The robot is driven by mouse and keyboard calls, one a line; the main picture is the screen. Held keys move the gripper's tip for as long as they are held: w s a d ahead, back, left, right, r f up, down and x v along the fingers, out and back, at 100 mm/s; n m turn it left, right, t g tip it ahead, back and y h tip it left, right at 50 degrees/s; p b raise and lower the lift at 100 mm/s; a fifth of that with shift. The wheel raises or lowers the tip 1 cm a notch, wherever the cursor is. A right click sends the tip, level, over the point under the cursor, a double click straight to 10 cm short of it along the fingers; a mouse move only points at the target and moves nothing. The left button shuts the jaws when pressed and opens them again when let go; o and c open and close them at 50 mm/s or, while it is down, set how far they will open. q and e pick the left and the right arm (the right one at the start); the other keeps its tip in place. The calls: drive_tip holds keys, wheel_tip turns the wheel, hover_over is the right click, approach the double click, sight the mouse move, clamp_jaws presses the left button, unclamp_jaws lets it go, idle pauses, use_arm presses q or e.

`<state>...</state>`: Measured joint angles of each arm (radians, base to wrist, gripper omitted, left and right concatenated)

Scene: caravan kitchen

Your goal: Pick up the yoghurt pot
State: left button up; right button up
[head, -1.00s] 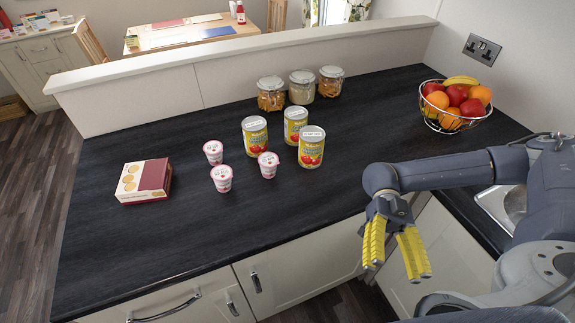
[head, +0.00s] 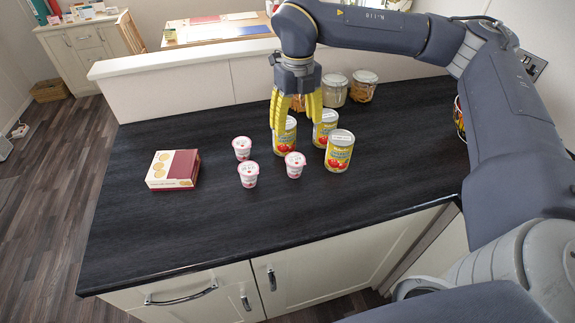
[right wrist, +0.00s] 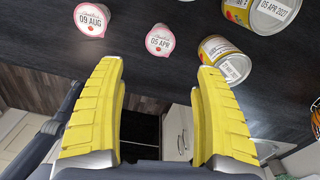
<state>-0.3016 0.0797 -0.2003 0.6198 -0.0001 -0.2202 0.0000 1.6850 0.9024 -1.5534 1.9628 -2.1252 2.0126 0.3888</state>
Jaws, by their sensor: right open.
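Three small white-and-pink yoghurt pots stand upright on the dark worktop in the head view: a back one (head: 242,148), a front one (head: 248,175) and a right one (head: 295,166). In the right wrist view, one lid reads 09 AUG (right wrist: 90,20) and another reads 05 APR (right wrist: 159,41). My right gripper (head: 297,119) is open and empty, its yellow fingers hanging down above the worktop, behind the right pot in the picture and overlapping a yellow can. In the right wrist view, the pots lie beyond its fingertips (right wrist: 160,72). My left gripper is not in view.
Three yellow food cans (head: 339,152) stand close right of the pots. A biscuit box (head: 173,170) lies at left. My right arm mostly hides the fruit basket. The front worktop is clear.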

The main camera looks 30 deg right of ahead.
sight(294, 167)
drive_tip(key=f, duration=1.7)
drive_tip(key=shift+w, duration=0.25)
drive_tip(key=shift+c, duration=0.5)
clamp_jaws()
